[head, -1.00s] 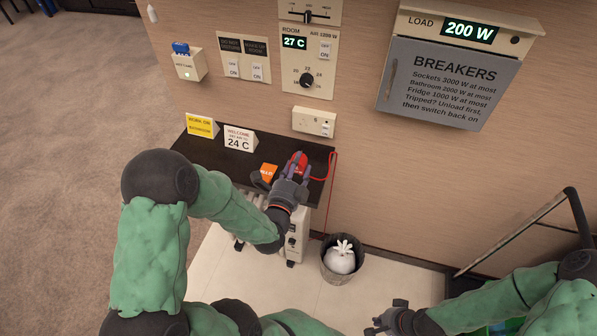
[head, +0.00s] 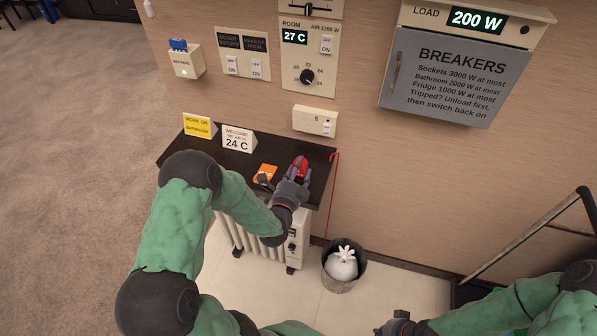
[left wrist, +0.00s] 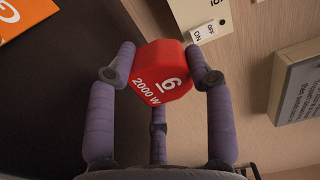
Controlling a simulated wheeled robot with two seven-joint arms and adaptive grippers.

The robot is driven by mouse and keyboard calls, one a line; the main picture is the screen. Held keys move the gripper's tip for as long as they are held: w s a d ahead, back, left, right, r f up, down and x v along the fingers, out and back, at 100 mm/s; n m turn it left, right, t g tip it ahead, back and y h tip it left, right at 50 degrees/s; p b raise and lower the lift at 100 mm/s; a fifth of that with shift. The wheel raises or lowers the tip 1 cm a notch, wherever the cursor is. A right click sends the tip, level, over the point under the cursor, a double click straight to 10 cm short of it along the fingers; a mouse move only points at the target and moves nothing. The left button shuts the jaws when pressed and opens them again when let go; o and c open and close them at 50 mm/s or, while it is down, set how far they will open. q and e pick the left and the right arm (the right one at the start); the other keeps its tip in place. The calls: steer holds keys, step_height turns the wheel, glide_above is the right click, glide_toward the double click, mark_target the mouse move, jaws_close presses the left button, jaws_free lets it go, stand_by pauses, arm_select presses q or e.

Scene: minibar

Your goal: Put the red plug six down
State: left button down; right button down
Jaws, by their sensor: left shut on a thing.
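The red plug six (left wrist: 160,82), marked "6" and "2000 W", sits between the fingers of my left gripper (left wrist: 160,75) in the left wrist view. In the head view the red plug (head: 300,167) shows at the fingertips of my left gripper (head: 295,176), over the right end of the dark shelf (head: 225,163). I cannot tell whether the plug touches the shelf. Its red cord (head: 331,190) hangs past the shelf's right edge. My right gripper (head: 400,324) is at the bottom of the head view, away from the shelf; its fingers are too unclear to read.
Socket 6 (head: 315,121) is on the wall above the shelf. A yellow sign (head: 199,126) and a welcome sign (head: 238,139) stand at the shelf's back. A heater (head: 262,235) and a bin (head: 343,267) are below.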

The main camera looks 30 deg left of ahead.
arm_select(q)
steer(key=shift+r, duration=0.1)
steer(key=shift+f+b, duration=0.35)
steer(key=shift+b, duration=0.05)
steer(key=shift+f+b, duration=0.25)
steer(key=shift+b, duration=0.1)
steer(key=shift+c, duration=2.4)
jaws_free()
steer(key=shift+s, duration=0.1)
steer(key=shift+r+p, duration=0.25)
steer(key=shift+p, duration=0.25)
steer(key=shift+r+p, duration=0.45)
steer(key=p+v, duration=0.1)
steer(key=v, duration=1.1)
